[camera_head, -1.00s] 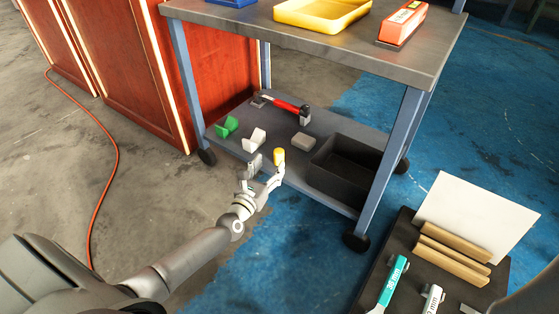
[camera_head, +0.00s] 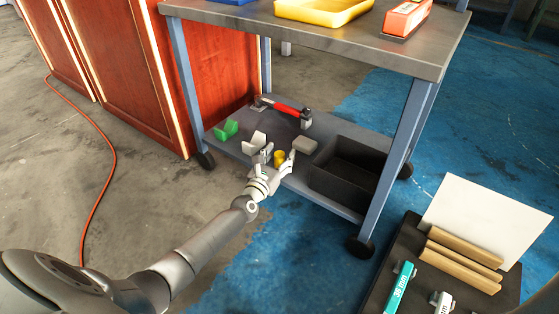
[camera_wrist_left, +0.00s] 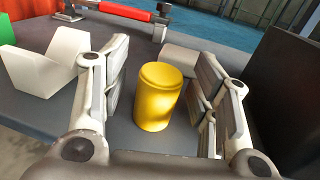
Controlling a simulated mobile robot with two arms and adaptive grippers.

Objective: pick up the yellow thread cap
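The yellow thread cap (camera_head: 279,158) stands upright on the lower shelf of the cart, near its front edge. In the left wrist view the cap (camera_wrist_left: 157,97) is a plain yellow cylinder between my two finger pads, with a gap on each side. My left gripper (camera_head: 279,157) is open around the cap; its fingers also show in the left wrist view (camera_wrist_left: 160,95). My right gripper is not in view.
On the lower shelf (camera_head: 230,148) are a white V-block (camera_head: 254,144), a green V-block (camera_head: 226,130), a grey block (camera_head: 304,145), a red-handled tool (camera_head: 287,109) and a black bin (camera_head: 348,168). The cart's tabletop (camera_head: 370,47) overhangs the shelf.

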